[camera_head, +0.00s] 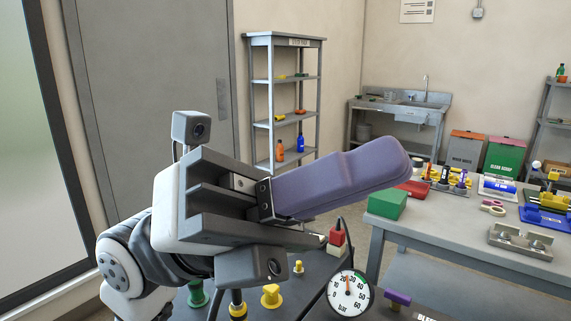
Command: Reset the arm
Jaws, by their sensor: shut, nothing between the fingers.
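My gripper (392,168) is raised in the middle of the view, with its long purple fingers pressed together and pointing right and slightly up. Nothing shows between the fingers. My arm comes in from the lower left, with the wrist bent over the cart top. The gripper is held above the dark cart surface (322,300) and touches nothing that I can see. The gripper body hides part of the cart and the floor behind it.
Below stand a pressure gauge (350,294) with a cable, a yellow knob (271,295), a green fitting (198,293) and a red block (336,237). To the right is a workbench (460,250) with a green box (387,204). A shelf (285,42) stands behind.

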